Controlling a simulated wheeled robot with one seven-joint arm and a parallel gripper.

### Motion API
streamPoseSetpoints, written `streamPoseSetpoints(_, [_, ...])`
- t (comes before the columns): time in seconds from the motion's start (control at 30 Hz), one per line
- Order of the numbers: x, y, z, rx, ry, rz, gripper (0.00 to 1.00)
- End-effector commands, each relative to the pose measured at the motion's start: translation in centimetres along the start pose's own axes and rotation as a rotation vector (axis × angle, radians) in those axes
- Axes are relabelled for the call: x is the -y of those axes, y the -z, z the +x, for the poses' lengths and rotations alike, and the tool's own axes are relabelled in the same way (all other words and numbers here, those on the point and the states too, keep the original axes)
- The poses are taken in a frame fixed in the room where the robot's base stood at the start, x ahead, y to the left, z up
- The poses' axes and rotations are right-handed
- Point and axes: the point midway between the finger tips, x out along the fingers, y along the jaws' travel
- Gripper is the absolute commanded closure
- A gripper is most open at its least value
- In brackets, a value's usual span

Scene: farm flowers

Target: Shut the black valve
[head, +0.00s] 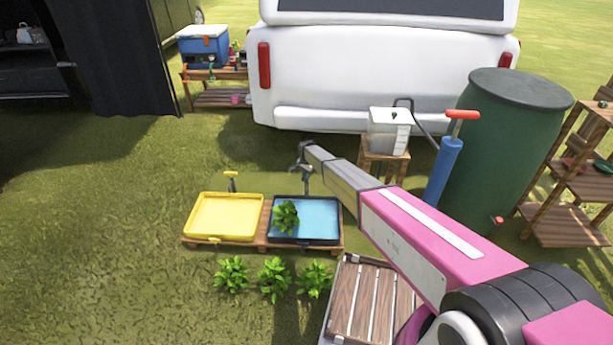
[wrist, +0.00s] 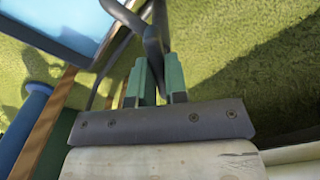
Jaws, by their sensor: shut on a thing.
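The black valve (head: 306,183) stands behind the blue tray (head: 320,214) in the head view, partly hidden by my gripper. In the wrist view the dark valve handle (wrist: 153,42) rises between the green fingers of my gripper (wrist: 157,78). The fingers are shut on the handle. In the head view my gripper (head: 302,164) reaches the top of the valve, and its fingertips are too small to make out. The blue tray also shows in the wrist view (wrist: 65,22).
A yellow tray (head: 224,217) with a yellow valve (head: 231,182) behind it sits left of the blue tray. A leafy plant (head: 285,216) is in the blue tray. A blue pump (head: 442,172) and green barrel (head: 505,145) stand to the right. Grass lies behind the trays.

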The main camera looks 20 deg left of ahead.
Motion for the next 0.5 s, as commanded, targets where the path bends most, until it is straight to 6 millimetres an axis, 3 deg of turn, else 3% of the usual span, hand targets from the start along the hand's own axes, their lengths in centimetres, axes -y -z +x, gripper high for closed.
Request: streamPoseSetpoints(0.5, [0.01,-0.02,-0.07,0.001,0.0,0.487,1.0])
